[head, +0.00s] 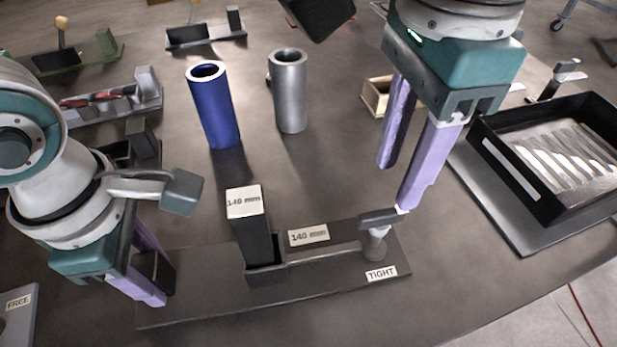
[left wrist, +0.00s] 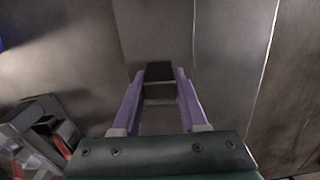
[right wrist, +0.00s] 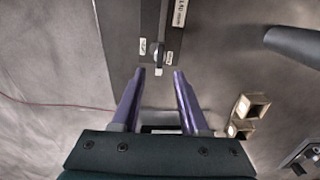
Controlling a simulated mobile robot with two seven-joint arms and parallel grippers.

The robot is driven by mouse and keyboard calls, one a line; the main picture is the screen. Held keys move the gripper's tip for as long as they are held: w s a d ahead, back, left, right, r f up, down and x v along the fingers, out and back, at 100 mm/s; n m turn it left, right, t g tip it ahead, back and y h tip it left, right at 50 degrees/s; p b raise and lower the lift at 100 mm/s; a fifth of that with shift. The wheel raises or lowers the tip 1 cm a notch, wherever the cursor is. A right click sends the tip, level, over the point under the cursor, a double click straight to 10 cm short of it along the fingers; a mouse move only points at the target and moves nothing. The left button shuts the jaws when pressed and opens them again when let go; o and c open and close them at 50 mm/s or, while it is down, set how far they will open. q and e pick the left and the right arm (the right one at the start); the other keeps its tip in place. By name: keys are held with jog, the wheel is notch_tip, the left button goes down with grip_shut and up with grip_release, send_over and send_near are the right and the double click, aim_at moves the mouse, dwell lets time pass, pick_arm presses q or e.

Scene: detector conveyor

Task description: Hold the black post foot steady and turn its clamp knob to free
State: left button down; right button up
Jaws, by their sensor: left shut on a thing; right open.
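The black post foot (head: 205,305) is a long dark plate on the table, with a black post labelled "140 mm" (head: 258,242) upright in its socket. My left gripper (head: 158,280) is shut on the black upright block (head: 163,268) at the plate's left end; it also shows between the fingers in the left wrist view (left wrist: 159,72). The clamp knob (head: 376,244), grey with a flat handle (head: 382,217), stands at the right end by a "TIGHT" label (head: 381,274). My right gripper (head: 398,187) is open just above the knob; in the right wrist view the handle (right wrist: 159,69) shows between the fingertips.
A blue tube (head: 216,115) and a grey tube (head: 290,100) stand behind the foot. A black tray (head: 515,185) lies at right. A plate labelled "FREE" (head: 18,302) is at lower left. Small fixtures (head: 205,36) stand farther back. The table before the foot is clear.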

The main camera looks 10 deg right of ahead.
aim_at(384, 212)
notch_tip(384, 212, up, 6)
jog(key=shift+f, duration=0.2)
pick_arm(q)
jog(key=shift+c, duration=1.8)
grip_release()
